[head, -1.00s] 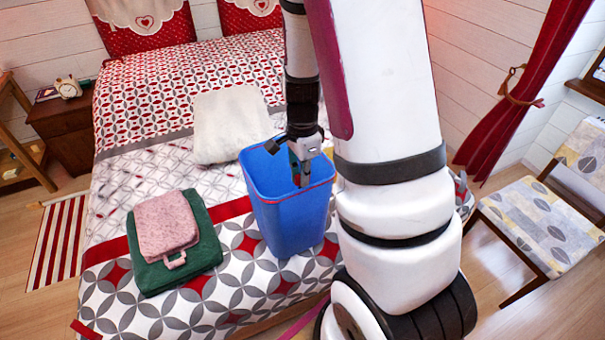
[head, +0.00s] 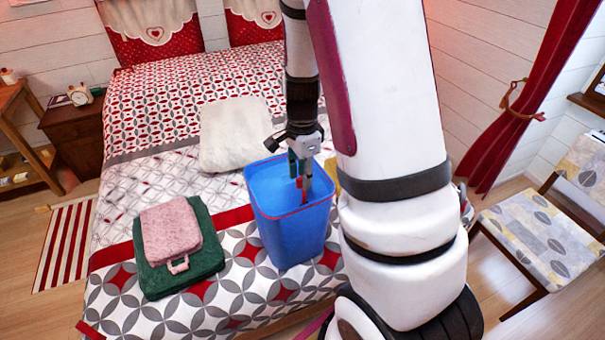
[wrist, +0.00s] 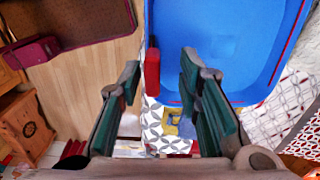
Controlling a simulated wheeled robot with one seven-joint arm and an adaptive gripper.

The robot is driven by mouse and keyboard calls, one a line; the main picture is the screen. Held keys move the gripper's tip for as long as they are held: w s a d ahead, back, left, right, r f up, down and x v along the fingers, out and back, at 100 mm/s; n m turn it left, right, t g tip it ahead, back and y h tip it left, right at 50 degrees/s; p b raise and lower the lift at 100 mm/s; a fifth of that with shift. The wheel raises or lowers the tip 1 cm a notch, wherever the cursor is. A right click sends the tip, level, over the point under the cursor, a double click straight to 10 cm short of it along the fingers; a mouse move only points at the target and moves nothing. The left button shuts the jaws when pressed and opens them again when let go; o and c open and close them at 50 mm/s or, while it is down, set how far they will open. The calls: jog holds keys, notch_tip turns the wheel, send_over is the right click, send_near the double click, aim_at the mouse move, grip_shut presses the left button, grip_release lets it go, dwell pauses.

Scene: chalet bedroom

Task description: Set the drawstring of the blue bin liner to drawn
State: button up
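The blue bin liner (head: 287,233) sits as an upright, open-topped bin shape on the bed's front part. It also shows from above in the wrist view (wrist: 225,35). A thin red drawstring (head: 275,215) runs along its rim, and a red line shows along the rim in the wrist view (wrist: 285,62). A small red tab (wrist: 152,72) stands at the rim's near left corner in the wrist view. My gripper (head: 301,183) points down over the rim's right side.
A pink folded cloth (head: 170,232) lies on a green one (head: 205,262) left of the liner. A white cushion (head: 235,135) lies behind it. A yellow thing (head: 331,170) shows partly behind the liner. A chair (head: 545,230) stands at the right.

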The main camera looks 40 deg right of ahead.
notch_tip(320, 180, up, 12)
dwell(0.7)
dwell(0.4)
jog(key=s+a+r+n+t, duration=0.5)
jog(key=s+a+r+n, duration=0.8)
jog(key=n, duration=0.7)
jog(key=s+a, duration=0.1)
jog(key=a, duration=0.2)
jog(key=shift+s+r+t, duration=0.15)
jog(key=shift+s+t, duration=0.15)
jog(key=shift+a, duration=0.1)
